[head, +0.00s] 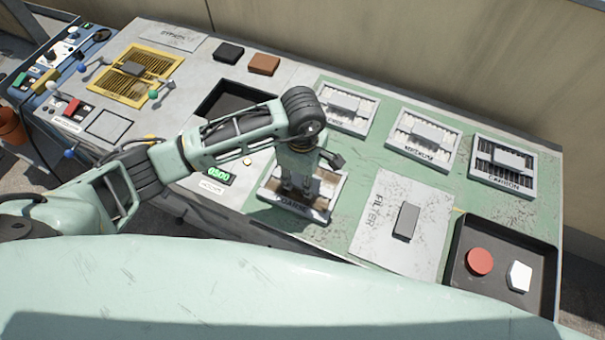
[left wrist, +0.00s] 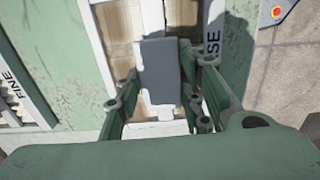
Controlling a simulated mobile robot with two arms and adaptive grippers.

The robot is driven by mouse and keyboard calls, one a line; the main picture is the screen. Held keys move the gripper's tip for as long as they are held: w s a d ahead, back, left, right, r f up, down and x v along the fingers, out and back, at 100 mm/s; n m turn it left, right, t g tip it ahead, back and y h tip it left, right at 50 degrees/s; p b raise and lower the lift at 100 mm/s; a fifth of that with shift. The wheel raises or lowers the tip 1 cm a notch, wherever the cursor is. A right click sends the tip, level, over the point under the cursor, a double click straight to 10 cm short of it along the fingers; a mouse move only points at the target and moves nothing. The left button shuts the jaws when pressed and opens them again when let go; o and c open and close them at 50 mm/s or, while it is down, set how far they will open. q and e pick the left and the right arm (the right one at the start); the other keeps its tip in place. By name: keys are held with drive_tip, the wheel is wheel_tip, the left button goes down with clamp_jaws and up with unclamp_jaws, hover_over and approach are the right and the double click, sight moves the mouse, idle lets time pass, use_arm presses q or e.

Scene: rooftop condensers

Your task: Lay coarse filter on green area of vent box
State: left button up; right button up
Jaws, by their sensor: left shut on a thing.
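The coarse filter (head: 270,190), a framed tan panel with a label strip, is at the front middle of the bench in the head view. It also shows in the left wrist view (left wrist: 120,42), where part of its label reads "SE". My left gripper (head: 298,188) is over it, shut on its grey handle (left wrist: 160,70). The filter is at or just above the green surface (head: 368,165); I cannot tell whether it touches. My gripper hides its middle. No part is clearly marked as the vent box; a dark square opening (head: 222,97) lies left of the green surface. My right gripper is not in view.
Three more framed filters stand at the back: one (head: 347,108), a medium one (head: 423,140) and another (head: 503,167). A pale plate marked FILTER (head: 432,235) lies to the right. A black tray (head: 462,240) holds a red disc and a white piece.

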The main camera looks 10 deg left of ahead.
use_arm(q)
drive_tip(key=shift+f, duration=0.2)
drive_tip(key=o, duration=1.3)
drive_tip(key=shift+r, duration=0.15)
drive_tip(key=shift+r, duration=0.25)
wheel_tip(320, 180, up, 12)
drive_tip(key=b, duration=0.2)
drive_tip(key=shift+f, duration=0.15)
